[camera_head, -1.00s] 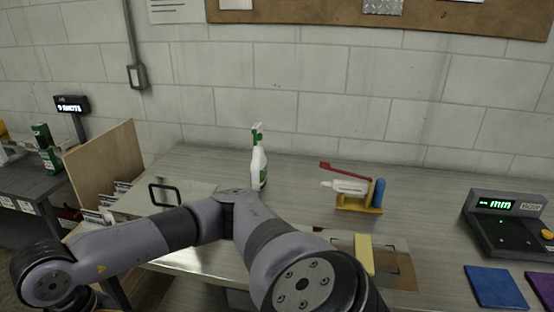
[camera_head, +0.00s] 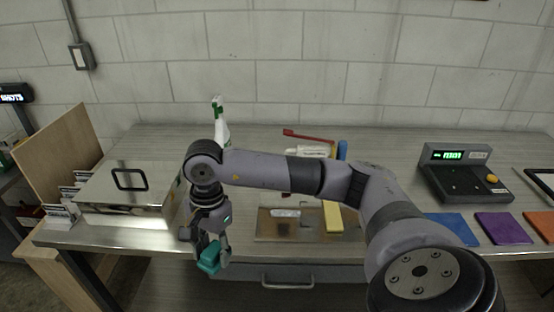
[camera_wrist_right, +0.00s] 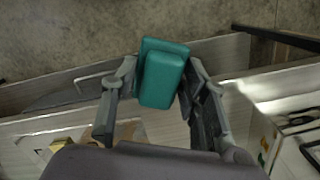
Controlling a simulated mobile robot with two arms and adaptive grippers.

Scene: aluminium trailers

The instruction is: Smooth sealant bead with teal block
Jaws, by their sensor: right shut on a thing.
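The teal block (camera_head: 208,260) is held in my right gripper (camera_head: 214,250), just off the bench's front edge, left of the plate. In the right wrist view the teal block (camera_wrist_right: 163,75) sits between the two fingers of the gripper (camera_wrist_right: 160,72). A brownish metal plate (camera_head: 268,234) lies near the front of the bench. A pale strip (camera_head: 285,212) shows on it; I cannot tell whether this is the sealant bead. A yellow bar (camera_head: 333,216) lies at the plate's right side. My left gripper is out of view.
A silver case (camera_head: 125,188) with a black handle stands at the left. A spray bottle (camera_head: 221,132), a red-handled tool (camera_head: 308,136) and a white tube (camera_head: 308,150) are behind my arm. A digital scale (camera_head: 465,180) and coloured mats (camera_head: 500,228) are at the right.

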